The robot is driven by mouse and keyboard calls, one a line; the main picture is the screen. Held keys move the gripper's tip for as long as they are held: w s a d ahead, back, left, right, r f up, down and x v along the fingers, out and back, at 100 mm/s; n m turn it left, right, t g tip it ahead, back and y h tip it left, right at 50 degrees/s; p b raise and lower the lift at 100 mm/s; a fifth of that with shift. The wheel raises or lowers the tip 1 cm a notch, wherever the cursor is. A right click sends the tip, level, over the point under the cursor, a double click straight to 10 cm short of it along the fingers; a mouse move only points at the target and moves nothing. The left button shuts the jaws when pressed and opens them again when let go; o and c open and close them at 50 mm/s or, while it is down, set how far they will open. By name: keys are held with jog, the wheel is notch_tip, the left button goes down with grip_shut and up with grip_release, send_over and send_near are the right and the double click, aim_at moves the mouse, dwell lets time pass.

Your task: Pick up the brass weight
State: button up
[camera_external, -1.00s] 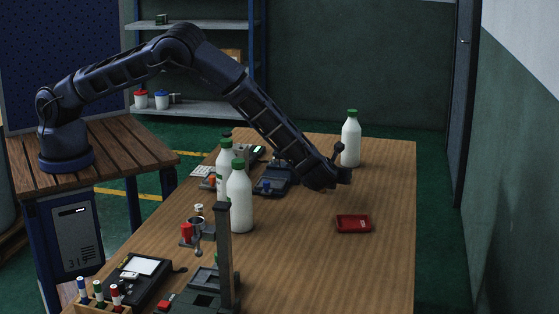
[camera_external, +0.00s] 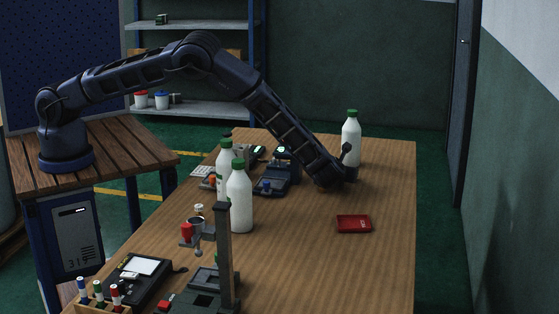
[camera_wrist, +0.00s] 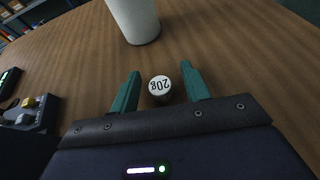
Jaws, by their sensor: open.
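The weight (camera_wrist: 160,85) shows in the wrist view as a small round piece with a white top marked 20g; little of its side is visible, so I cannot make out brass there. It stands on the wooden table between the two green fingers of my gripper (camera_wrist: 161,70), with a gap on each side. The gripper is open and holds nothing. In the external view my gripper (camera_external: 350,177) is low over the far part of the table, and the weight is not visible there.
A white bottle with a green cap (camera_external: 351,138) stands just beyond my gripper; its lower part (camera_wrist: 138,22) is ahead in the wrist view. A blue-grey device (camera_external: 277,181) lies left of the gripper. A red tray (camera_external: 354,224) lies nearer, with bare table around it.

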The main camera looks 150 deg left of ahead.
grip_shut()
